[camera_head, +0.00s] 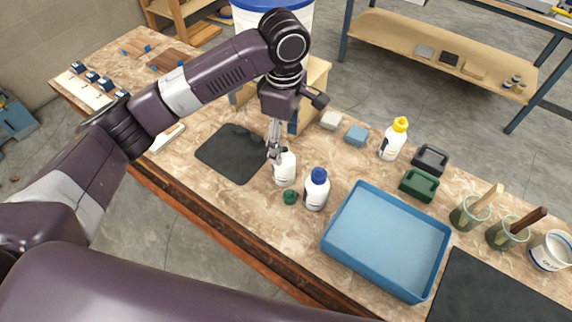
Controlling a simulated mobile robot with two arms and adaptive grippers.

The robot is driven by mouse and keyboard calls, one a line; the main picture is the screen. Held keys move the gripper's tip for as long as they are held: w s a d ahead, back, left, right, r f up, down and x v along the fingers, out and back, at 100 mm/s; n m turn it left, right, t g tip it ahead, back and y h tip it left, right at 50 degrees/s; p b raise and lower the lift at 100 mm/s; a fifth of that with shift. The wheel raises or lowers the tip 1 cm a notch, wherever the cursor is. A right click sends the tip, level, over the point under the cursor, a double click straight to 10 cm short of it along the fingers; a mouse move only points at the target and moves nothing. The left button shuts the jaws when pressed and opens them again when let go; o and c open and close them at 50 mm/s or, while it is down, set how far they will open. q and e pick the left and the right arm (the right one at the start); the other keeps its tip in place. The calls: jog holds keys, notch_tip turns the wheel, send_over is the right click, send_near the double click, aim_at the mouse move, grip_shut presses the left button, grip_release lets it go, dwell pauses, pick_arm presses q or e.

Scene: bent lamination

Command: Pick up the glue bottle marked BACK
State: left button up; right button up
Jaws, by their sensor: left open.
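Three white bottles stand upright on the marbled bench. One white bottle (286,172) has its top hidden by my left gripper, and a small green cap (290,197) lies beside it. A second bottle (316,192) has a blue cap and stands just to its right. A third bottle (391,144) has a yellow cap and stands farther back. The labels are too small to read, so I cannot tell which is marked BACK. My left gripper (273,152) is open and points down at the top of the first bottle; I cannot tell whether it touches. My right gripper is not in view.
A blue tray (342,216) lies right of the bottles, with a dark mat (490,290) beyond it. Another dark mat (222,152) is left. Grey and blue blocks, two dark clamp-like boxes (420,184), brush cups (468,214) and a white tub (549,252) stand along the bench.

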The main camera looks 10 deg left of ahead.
aim_at(285, 150)
pick_arm(q)
notch_tip(285, 150, down, 5)
jog(key=b, duration=0.4)
jog(key=shift+w+r, duration=0.1)
jog(key=shift+r, duration=0.1)
jog(key=shift+f+b, duration=0.3)
jog(key=shift+f, duration=0.45)
notch_tip(285, 150, down, 7)
jog(key=shift+w+a+p, duration=0.1)
jog(key=shift+w+p, duration=0.05)
jog(key=shift+p, duration=0.35)
jog(key=c, duration=1.3)
jog(key=shift+c, duration=0.5)
jog(key=shift+r, duration=0.15)
